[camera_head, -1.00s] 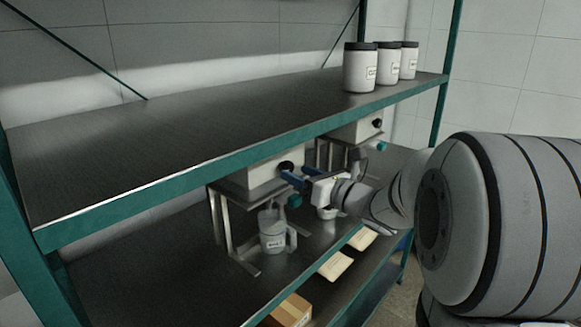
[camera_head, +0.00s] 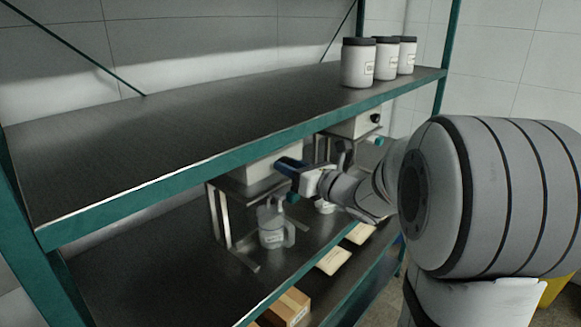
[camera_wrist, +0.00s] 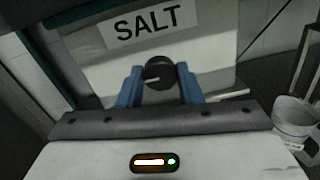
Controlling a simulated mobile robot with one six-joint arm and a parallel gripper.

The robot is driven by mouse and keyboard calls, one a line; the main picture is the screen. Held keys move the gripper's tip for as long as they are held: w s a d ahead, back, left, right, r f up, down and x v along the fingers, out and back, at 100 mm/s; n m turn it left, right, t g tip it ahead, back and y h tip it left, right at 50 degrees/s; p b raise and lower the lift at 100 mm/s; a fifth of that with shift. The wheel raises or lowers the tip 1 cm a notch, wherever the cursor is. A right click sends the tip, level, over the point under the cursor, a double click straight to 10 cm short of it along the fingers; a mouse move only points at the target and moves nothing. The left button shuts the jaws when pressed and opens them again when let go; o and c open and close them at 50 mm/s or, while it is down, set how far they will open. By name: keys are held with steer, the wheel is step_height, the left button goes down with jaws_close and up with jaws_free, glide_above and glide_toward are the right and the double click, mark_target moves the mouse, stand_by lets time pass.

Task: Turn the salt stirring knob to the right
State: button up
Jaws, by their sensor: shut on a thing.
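The salt stirrer (camera_head: 262,172) is a pale box on a metal stand on the middle shelf, below the top shelf. In the wrist view its front panel (camera_wrist: 205,42) bears a "SALT" label (camera_wrist: 145,24). The black round salt stirring knob (camera_wrist: 160,76) with a white mark is below the label. My gripper (camera_wrist: 160,84) has its blue fingers on both sides of the knob, shut on it. In the head view my gripper (camera_head: 287,167) is at the front of the box and hides the knob.
A labelled jug (camera_head: 271,228) stands under the salt stirrer. A second stirrer (camera_head: 352,124) with a black knob is to the right. White jars (camera_head: 358,63) stand on the top shelf (camera_head: 225,110). A cardboard box (camera_head: 291,306) is low in front.

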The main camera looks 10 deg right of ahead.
steer(key=shift+c, duration=0.8)
